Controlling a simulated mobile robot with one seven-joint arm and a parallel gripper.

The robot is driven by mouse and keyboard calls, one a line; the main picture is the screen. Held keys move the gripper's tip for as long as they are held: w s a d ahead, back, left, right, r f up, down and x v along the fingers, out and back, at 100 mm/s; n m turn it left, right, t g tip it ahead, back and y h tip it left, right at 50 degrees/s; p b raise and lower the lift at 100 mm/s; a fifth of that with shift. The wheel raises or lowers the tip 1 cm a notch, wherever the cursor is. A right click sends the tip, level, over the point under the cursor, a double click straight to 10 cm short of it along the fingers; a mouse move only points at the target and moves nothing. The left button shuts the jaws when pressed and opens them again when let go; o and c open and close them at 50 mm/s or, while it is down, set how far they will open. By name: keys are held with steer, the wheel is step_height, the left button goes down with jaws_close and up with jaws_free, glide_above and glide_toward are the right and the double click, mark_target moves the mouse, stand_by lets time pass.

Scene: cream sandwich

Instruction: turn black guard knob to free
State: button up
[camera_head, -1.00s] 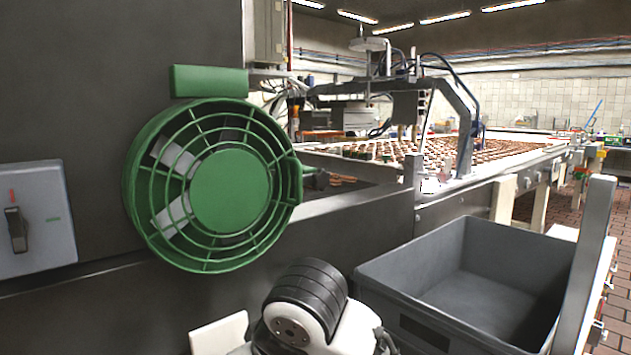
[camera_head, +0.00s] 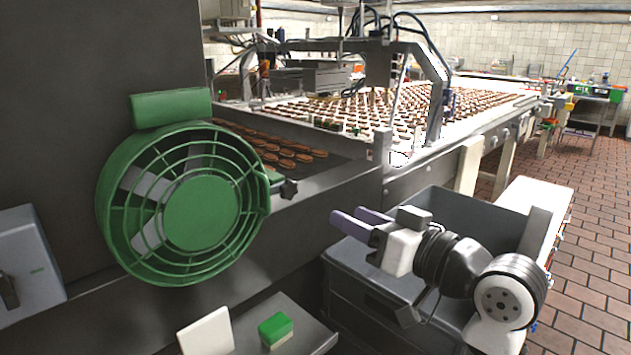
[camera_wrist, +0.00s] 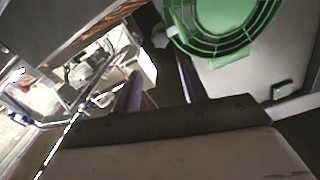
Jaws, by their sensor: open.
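The black guard knob (camera_head: 289,189) is a small star-shaped knob at the right edge of the round green fan guard (camera_head: 246,205). It stands out from the guard's side, in front of the dark machine wall. My gripper (camera_head: 352,218) is open and empty, to the right of the knob and a little lower in the picture, with its purple fingers pointing left toward it. A clear gap shows between them. In the wrist view both fingers of my gripper (camera_wrist: 158,78) are apart, and the green guard (camera_wrist: 215,52) shows at the upper right.
A grey bin (camera_head: 460,205) stands below and behind my arm. A grey switch box (camera_head: 35,270) is at far left. A green-and-white block (camera_head: 275,330) lies on a low grey shelf (camera_head: 312,338). The conveyor with biscuits (camera_head: 290,155) runs behind the guard.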

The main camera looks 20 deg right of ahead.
mark_target(291, 190)
steer(key=p+x, duration=0.2)
steer(key=x, duration=1.1)
steer(key=shift+f, duration=0.1)
steer(key=c, duration=0.7)
